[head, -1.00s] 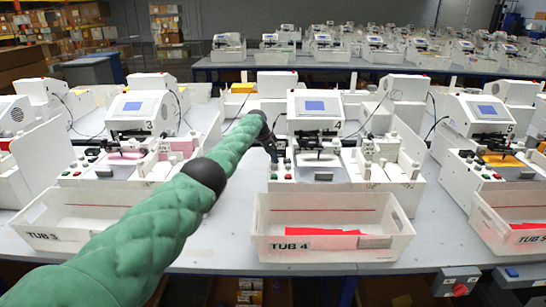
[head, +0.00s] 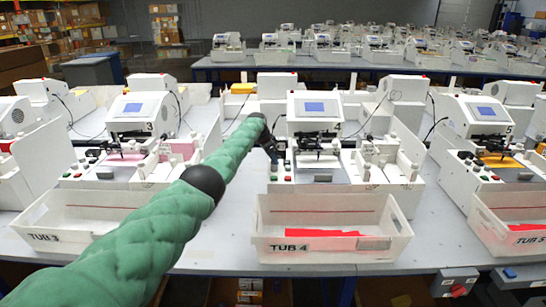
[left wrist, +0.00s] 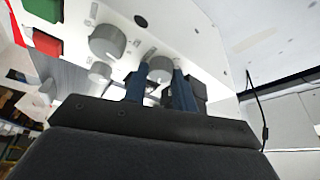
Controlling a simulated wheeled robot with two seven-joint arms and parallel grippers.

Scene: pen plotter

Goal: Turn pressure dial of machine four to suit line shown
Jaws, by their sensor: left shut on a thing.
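Machine four (head: 318,115), a white plotter with a small blue screen, stands behind the tub marked TUB 4 (head: 290,247). The screen is too small to read, and I cannot make out a suit line. My left gripper (head: 273,155) is at the machine's left side, where the arm hides part of it. In the left wrist view, the two blue fingers of my left gripper (left wrist: 158,85) are shut on a grey dial (left wrist: 160,68). The fingers partly cover this dial, and its label is not readable. My right gripper is not in view.
Beside the held dial are a larger grey knob (left wrist: 107,42) and a smaller one (left wrist: 99,72), close to the fingers. A red button (left wrist: 46,43) and a green button (left wrist: 17,18) sit to the left. Similar machines stand on both sides, with tubs in front.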

